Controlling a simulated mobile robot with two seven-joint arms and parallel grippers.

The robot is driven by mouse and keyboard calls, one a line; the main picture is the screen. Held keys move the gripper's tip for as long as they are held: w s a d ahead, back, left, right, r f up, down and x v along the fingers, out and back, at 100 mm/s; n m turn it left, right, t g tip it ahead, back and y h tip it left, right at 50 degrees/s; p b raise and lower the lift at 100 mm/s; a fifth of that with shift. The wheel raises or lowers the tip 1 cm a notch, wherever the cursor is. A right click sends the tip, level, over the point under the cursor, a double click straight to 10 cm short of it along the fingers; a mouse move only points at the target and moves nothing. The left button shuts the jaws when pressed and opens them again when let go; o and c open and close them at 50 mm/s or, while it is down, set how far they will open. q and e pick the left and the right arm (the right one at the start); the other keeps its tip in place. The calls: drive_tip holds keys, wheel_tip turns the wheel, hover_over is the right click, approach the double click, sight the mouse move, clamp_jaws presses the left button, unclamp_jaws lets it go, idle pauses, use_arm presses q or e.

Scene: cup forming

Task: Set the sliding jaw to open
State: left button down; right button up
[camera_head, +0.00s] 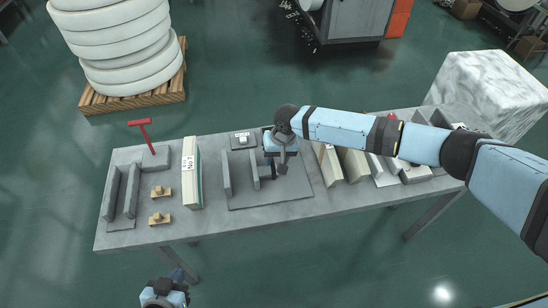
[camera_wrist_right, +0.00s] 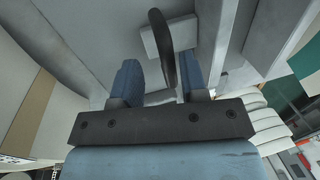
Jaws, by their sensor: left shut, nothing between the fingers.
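A grey clamp fixture sits on a flat base plate (camera_head: 295,188) at the middle of the bench. Its left upright plate (camera_head: 227,172) and a shorter upright block (camera_head: 254,171), which looks like the sliding jaw, stand apart with a gap between them. My right gripper (camera_head: 276,172) points down just right of the block. In the right wrist view its blue fingers (camera_wrist_right: 160,80) are apart, with a dark upright handle (camera_wrist_right: 161,45) between them, nearer the right finger; I cannot tell whether they touch. My left gripper (camera_head: 178,273) is shut and empty below the bench's front edge.
A tall cream block with a label (camera_head: 191,175) stands left of the fixture, and several cream slabs (camera_head: 353,164) stand right. Two small wooden pieces (camera_head: 160,192) and a red T-handle (camera_head: 145,129) are at the left. A small grey box (camera_head: 241,139) lies behind.

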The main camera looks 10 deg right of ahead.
drive_tip(key=shift+a, duration=0.15)
drive_tip(key=shift+r, duration=0.15)
wheel_tip(320, 180, up, 13)
drive_tip(key=d, duration=0.2)
drive_tip(key=shift+d+b, duration=0.35)
drive_tip(key=shift+d, duration=0.05)
drive_tip(key=shift+r, duration=0.1)
drive_tip(key=s+a+f+n+t+y+p, duration=0.2)
drive_tip(key=s+a+f+t+y, duration=0.25)
drive_tip(key=s+a+f, duration=0.55)
drive_tip(key=s+d+f+t+h+p, duration=0.1)
drive_tip(key=s+d+f+t, duration=0.1)
drive_tip(key=s+d, duration=0.6)
drive_tip(key=s+d+f+n+t+h+p, duration=0.1)
drive_tip(key=s+d+t, duration=0.3)
drive_tip(key=s+d, duration=0.4)
drive_tip(key=s+h, duration=0.1)
drive_tip(key=s, duration=0.1)
drive_tip(key=shift+s+d+f+p, duration=0.15)
drive_tip(key=shift+s+f+p, duration=0.15)
drive_tip(key=shift+f+p, duration=0.05)
